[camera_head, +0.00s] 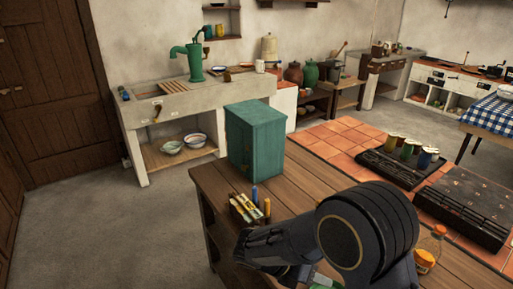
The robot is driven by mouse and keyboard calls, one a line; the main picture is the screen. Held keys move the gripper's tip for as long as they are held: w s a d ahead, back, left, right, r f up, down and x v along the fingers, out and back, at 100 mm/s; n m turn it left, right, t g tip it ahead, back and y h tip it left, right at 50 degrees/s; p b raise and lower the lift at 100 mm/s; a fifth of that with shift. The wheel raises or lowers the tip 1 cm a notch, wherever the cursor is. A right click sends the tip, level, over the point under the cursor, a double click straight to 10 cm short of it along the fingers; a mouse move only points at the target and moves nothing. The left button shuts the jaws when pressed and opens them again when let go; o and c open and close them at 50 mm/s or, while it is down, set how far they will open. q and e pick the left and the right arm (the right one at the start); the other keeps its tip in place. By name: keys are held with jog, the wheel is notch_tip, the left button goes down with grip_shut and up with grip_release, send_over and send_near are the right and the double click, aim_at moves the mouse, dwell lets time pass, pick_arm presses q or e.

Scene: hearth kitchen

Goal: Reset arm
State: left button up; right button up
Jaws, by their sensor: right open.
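My right arm comes in from the bottom right and reaches left over the near end of the wooden table (208,178). My right gripper (248,250) is at the table's front edge, close to a small wooden holder (243,208) with blue and yellow items. It is open, and I see nothing held in it. My arm hides part of the tabletop. My left gripper is not in view.
A green cabinet box (254,140) stands on the table's far left corner. Dark trays (395,169) and several jars lie on the tiled part. An orange-filled bottle (428,252) stands close right of my arm. The floor at left is clear.

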jog(key=s+d+r+m+t+y, duration=0.1)
jog(key=s+d+r+m+y, duration=0.1)
jog(key=s+m, duration=0.4)
jog(key=s+d+r+m+t+y, duration=0.2)
jog(key=s+r+m+y, duration=0.3)
jog(key=m, duration=0.9)
jog(key=s+d+r+m+t+y, duration=0.2)
jog(key=s+r+m+y, duration=0.2)
jog(key=m, duration=0.5)
jog(key=s+y, duration=0.2)
jog(key=s, duration=0.1)
jog(key=shift+s+m+y, duration=0.15)
jog(key=shift+m+y, duration=0.25)
